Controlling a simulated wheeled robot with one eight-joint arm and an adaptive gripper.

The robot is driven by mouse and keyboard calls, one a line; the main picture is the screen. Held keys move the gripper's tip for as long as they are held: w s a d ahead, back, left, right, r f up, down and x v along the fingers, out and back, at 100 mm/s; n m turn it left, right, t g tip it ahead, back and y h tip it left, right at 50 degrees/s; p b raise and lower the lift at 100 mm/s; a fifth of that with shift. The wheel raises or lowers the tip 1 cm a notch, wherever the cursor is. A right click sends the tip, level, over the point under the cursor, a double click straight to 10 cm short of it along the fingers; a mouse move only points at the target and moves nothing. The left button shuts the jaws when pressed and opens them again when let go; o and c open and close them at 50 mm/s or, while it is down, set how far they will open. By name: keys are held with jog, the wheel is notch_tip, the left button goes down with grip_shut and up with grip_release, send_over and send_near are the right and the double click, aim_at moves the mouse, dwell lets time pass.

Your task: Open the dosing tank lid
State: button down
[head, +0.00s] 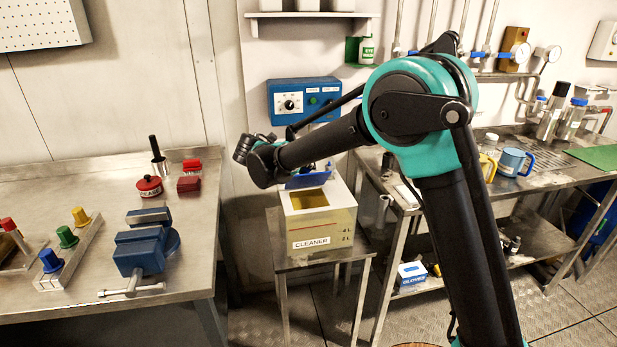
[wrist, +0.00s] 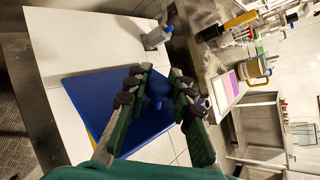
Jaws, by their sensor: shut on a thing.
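The dosing tank (head: 318,222) is a pale box labelled CLEANER on a small metal stand. Its blue lid (head: 305,182) is raised and tilted at the back of the top, and the square opening in front shows a yellowish inside. In the wrist view, the lid (wrist: 88,98) is a blue plate with a small blue knob (wrist: 156,104). My gripper (wrist: 158,86) has its fingers closed on either side of this knob. In the head view my gripper is mostly hidden behind my arm.
A blue control box (head: 303,99) hangs on the wall behind the tank. The right bench (head: 530,165) carries mugs and bottles.

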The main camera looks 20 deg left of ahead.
jog(key=shift+w+a+r+g, duration=0.2)
jog(key=shift+w+a+g, duration=0.1)
jog(key=shift+w, duration=0.2)
jog(key=shift+w+a+r, duration=0.25)
jog(key=shift+w+a, duration=0.35)
jog(key=shift+w, duration=0.35)
jog(key=shift+w+a+f, duration=0.1)
jog(key=shift+w+a, duration=0.35)
jog(key=shift+w, duration=0.2)
jog(key=shift+w+a+f, duration=0.1)
jog(key=shift+w+a, duration=0.3)
jog(key=shift+w, duration=0.2)
jog(key=shift+a, duration=0.1)
jog(key=c, duration=1.6)
grip_release()
jog(key=shift+a+n, duration=0.1)
jog(key=shift+n, duration=0.2)
jog(key=o, duration=0.3)
jog(key=shift+o, duration=0.2)
